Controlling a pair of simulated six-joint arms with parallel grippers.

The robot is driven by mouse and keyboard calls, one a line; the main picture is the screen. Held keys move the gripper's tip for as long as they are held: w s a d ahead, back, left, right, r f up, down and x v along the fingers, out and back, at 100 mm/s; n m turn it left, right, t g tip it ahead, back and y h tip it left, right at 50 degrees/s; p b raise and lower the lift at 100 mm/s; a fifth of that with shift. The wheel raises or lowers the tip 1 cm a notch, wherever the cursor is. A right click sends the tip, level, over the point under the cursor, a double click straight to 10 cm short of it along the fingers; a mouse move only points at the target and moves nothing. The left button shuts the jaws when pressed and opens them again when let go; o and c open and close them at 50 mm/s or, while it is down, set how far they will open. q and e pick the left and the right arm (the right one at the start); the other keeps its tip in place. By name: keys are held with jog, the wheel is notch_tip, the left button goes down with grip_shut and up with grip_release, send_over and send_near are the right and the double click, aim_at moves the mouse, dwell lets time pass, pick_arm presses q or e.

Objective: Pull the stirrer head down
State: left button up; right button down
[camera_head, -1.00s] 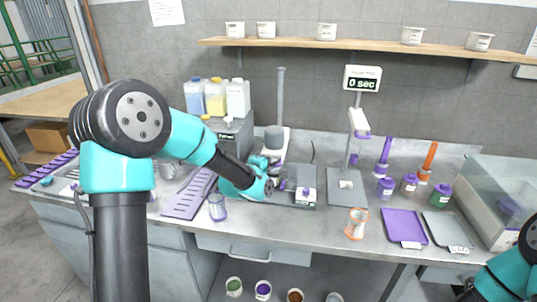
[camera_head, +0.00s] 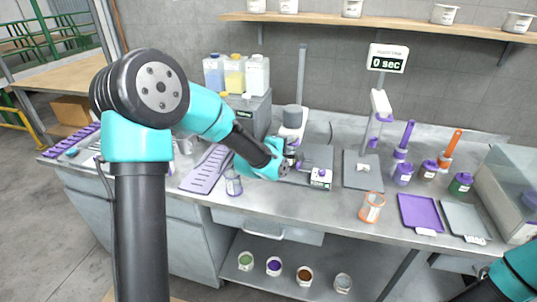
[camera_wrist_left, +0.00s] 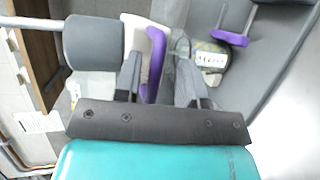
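The stirrer head (camera_head: 292,119) is a grey cylinder with a white and purple body on an upright metal rod at the back of the bench. In the left wrist view its grey cylinder (camera_wrist_left: 90,42) is at upper left, with a purple handle (camera_wrist_left: 155,62) beside a white part. My left gripper (camera_head: 288,161) is low in front of the stirrer, its fingers partly hidden by its own wrist in the head view. In the left wrist view the fingers (camera_wrist_left: 160,78) stand apart, with the purple handle between them, nearer the left finger. Contact is unclear. My right gripper is out of view.
A small purple-knobbed box (camera_head: 320,178) is right of my left gripper. An orange-rimmed beaker (camera_head: 371,208) and a timer display (camera_head: 388,58) are to the right.

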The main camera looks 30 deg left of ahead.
pick_arm(q)
jog(key=v, duration=1.6)
jog(key=shift+s, duration=0.35)
jog(key=shift+a, duration=0.1)
dwell(1.0)
